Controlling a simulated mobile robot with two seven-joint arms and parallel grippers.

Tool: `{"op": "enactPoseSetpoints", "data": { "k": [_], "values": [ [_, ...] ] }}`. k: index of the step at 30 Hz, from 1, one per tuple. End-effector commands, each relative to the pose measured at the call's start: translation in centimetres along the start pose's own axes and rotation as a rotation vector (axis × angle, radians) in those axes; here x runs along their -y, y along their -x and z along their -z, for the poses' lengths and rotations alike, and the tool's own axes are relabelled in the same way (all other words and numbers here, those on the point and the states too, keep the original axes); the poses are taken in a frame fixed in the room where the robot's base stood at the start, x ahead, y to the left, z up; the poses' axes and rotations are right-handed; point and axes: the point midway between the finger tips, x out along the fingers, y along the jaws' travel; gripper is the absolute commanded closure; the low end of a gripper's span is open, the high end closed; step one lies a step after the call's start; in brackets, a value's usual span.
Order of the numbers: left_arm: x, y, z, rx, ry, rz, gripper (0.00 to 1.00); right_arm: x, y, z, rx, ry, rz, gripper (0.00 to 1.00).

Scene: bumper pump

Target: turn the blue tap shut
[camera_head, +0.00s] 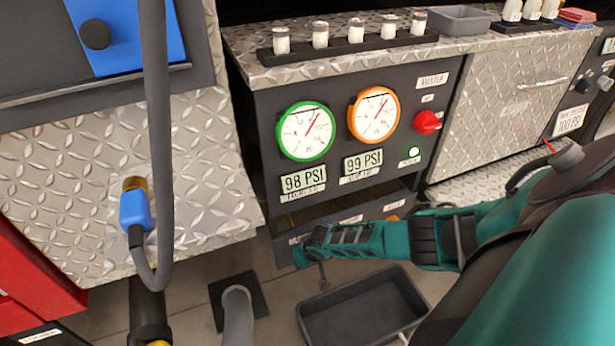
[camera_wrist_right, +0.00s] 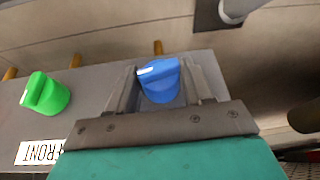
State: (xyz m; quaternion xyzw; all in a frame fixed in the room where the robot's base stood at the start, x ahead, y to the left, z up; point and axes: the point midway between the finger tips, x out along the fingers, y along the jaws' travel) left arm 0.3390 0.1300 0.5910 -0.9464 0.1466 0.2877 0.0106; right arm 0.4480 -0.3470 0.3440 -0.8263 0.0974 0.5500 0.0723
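The blue tap (camera_wrist_right: 160,82) shows in the right wrist view, on a grey panel face. My right gripper (camera_wrist_right: 162,78) has one finger on each side of it. The fingers are close to the tap's sides; I cannot tell whether they press on it. In the head view my teal right arm comes in from the right, and its gripper (camera_head: 308,248) is low in front of the pump panel. The blue tap is hidden there. My left gripper is not in view.
A green tap (camera_wrist_right: 45,93) stands left of the blue one, above a FRONT label (camera_wrist_right: 38,152). The panel has a green-rimmed gauge (camera_head: 305,131), an orange-rimmed gauge (camera_head: 374,115) and a red knob (camera_head: 427,122). A blue hose coupling (camera_head: 135,208) hangs at left. A dark tray (camera_head: 318,312) is on the floor.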

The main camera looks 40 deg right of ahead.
Motion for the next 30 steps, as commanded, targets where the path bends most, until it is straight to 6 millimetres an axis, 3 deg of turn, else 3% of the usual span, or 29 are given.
{"op": "enactPoseSetpoints", "data": {
  "k": [8, 20, 30],
  "values": [
    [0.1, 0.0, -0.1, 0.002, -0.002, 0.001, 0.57, -0.2, 0.0, -0.1, 0.001, 0.0, -0.004, 0.8],
    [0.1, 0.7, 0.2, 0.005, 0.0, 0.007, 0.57, 0.0, 0.0, -0.1, 0.015, 0.056, -0.144, 0.8],
    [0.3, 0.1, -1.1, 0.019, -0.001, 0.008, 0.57, 0.3, -0.4, -0.3, 0.033, 0.149, -0.368, 0.8]
  ]
}}
